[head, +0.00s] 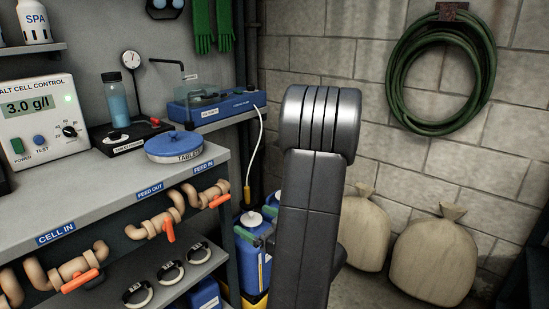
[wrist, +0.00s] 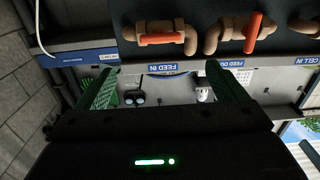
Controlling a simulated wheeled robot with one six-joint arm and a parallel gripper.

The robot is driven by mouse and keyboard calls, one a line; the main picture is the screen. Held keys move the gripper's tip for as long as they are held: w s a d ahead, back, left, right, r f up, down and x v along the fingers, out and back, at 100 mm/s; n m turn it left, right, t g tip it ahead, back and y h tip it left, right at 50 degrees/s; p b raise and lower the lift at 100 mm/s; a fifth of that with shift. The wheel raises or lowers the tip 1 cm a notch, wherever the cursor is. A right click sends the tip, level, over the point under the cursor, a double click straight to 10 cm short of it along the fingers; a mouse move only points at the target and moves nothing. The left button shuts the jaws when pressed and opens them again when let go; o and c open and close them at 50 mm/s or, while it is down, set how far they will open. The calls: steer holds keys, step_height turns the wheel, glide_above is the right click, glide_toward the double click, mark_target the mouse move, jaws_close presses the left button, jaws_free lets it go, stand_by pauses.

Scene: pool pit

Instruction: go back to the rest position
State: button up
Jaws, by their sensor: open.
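My gripper (wrist: 160,88) shows in the wrist view, its two green ridged fingers wide apart with nothing between them. Beyond the fingers, that view shows the bench front upside down, with the FEED IN label (wrist: 163,68) between the fingertips and pipes above it in the picture. In the head view my arm stands upright in the middle and hides part of the wall and floor; the gripper itself does not show there.
A bench (head: 110,182) with a control box (head: 40,122), a blue TABLETS tub (head: 174,147) and valve pipes (head: 165,222) fills the left. A blue canister (head: 252,245) stands beside it. Sacks (head: 435,262) lean against the block wall under a coiled green hose (head: 393,75).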

mark_target(222, 201)
steer(key=b+x, duration=0.1)
steer(key=x, duration=1.1)
steer(key=shift+w+a, duration=0.2)
steer(key=p+v, duration=0.1)
steer(key=v, duration=1.3)
steer(key=x, duration=1.4)
steer(key=shift+a+r, duration=0.1)
steer(key=shift+r, duration=0.1)
steer(key=shift+m+p, duration=0.8)
steer(key=m+p, duration=0.3)
steer(key=p, duration=0.1)
steer(key=v, duration=1.4)
steer(key=shift+f, duration=0.2)
steer(key=shift+f, duration=0.1)
